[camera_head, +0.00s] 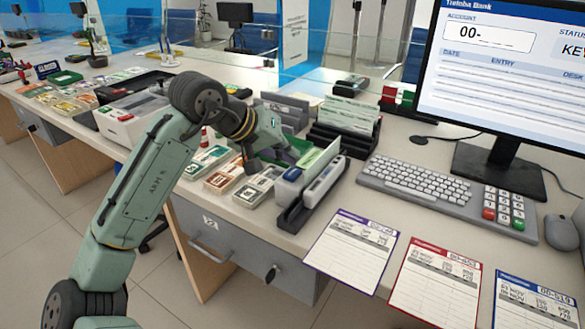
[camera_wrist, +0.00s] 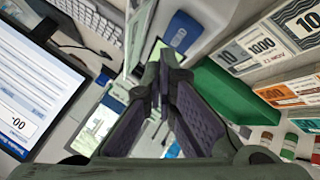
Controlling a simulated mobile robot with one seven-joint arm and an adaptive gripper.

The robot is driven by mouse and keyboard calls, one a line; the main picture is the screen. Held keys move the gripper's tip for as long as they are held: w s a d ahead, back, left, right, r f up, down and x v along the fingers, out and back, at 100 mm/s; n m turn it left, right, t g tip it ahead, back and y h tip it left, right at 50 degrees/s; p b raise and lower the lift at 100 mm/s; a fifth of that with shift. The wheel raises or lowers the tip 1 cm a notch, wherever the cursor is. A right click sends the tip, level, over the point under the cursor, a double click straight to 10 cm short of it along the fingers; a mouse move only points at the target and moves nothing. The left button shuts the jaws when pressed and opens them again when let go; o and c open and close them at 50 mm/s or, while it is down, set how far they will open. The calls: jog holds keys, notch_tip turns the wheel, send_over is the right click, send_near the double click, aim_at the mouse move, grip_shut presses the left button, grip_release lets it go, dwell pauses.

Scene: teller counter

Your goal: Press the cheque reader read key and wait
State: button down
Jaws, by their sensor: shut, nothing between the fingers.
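The cheque reader (camera_head: 325,182) is a long grey and white unit with a blue end, near the counter's front edge. A pale green cheque (camera_head: 316,163) stands upright in it. My gripper (camera_head: 256,165) is shut and empty, just left of and behind the reader, above the banknote stacks. In the wrist view my shut fingers (camera_wrist: 165,75) fill the middle, and a blue part (camera_wrist: 181,34) that looks like the reader's end lies beyond their tips.
Banknote stacks (camera_head: 222,180) lie left of the reader. A black rack of slips (camera_head: 345,125) stands behind it. The keyboard (camera_head: 415,180), keypad (camera_head: 503,208) and monitor (camera_head: 500,65) are to the right. Printed cards (camera_head: 352,248) lie along the front edge.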

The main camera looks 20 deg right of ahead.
aim_at(289, 171)
notch_tip(289, 171, up, 5)
jog(key=p, duration=0.5)
dwell(0.3)
dwell(0.4)
